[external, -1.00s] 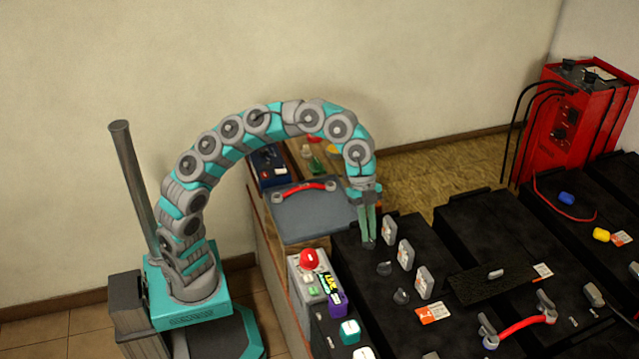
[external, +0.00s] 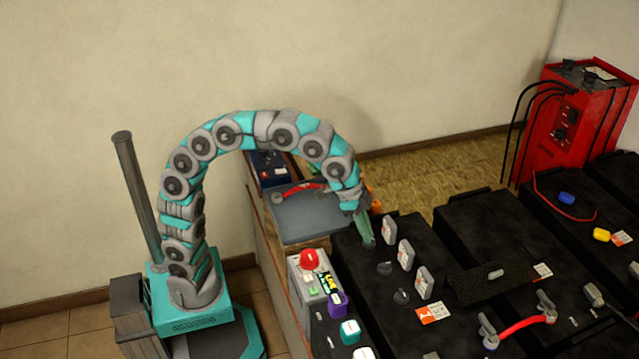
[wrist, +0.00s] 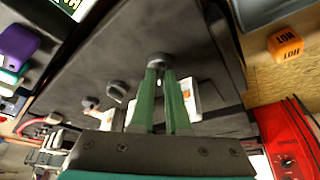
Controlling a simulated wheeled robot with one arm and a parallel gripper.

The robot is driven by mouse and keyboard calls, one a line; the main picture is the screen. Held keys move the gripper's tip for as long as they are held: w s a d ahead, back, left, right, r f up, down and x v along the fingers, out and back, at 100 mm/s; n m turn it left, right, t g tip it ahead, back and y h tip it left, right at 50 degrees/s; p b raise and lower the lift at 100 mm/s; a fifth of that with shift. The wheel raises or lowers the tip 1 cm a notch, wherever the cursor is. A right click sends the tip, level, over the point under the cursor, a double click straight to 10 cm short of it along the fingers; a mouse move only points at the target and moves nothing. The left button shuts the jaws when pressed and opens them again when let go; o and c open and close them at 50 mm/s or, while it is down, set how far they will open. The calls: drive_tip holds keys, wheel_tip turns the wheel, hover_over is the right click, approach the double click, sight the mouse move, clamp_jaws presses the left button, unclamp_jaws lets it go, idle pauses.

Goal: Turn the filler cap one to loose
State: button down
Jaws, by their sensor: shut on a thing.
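My gripper (external: 369,242) is tilted over the far end of the near black battery (external: 372,318). Its green fingers are shut on the farthest filler cap of the row, a grey knob (wrist: 159,60) at the fingertips in the wrist view. The fingers mostly hide this cap in the external view. Two more dark filler caps, a middle one (external: 384,268) and a nearer one (external: 401,296), stand in line with it, clear of the gripper. Markings on the gripped cap are too small to read.
Upright grey tags (external: 389,229) stand close beside the caps. A red button box (external: 309,262) is at the battery's left. An orange HOT cube (wrist: 285,45) lies beyond the far end. Another black battery (external: 480,230) stands to the right, near a red charger (external: 575,120).

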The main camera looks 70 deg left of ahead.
drive_tip(key=n+y, duration=0.1)
drive_tip(key=n, duration=0.2)
drive_tip(key=shift+d+f+n+t, duration=0.1)
drive_tip(key=shift+n+t, duration=0.2)
drive_tip(key=shift+s+d+n+y+b, duration=0.15)
drive_tip(key=shift+n+y, duration=0.25)
drive_tip(key=shift+n, duration=0.5)
drive_tip(key=shift+w+n+y+b, duration=0.15)
drive_tip(key=shift+n+y, duration=0.25)
drive_tip(key=shift+n, duration=0.5)
drive_tip(key=shift+s+t, duration=0.1)
drive_tip(key=shift+t, duration=0.2)
drive_tip(key=c, duration=0.9)
unclamp_jaws()
drive_tip(key=shift+r, duration=0.25)
drive_tip(key=v, duration=0.7)
drive_tip(key=shift+s+r, duration=0.2)
drive_tip(key=shift+r, duration=0.05)
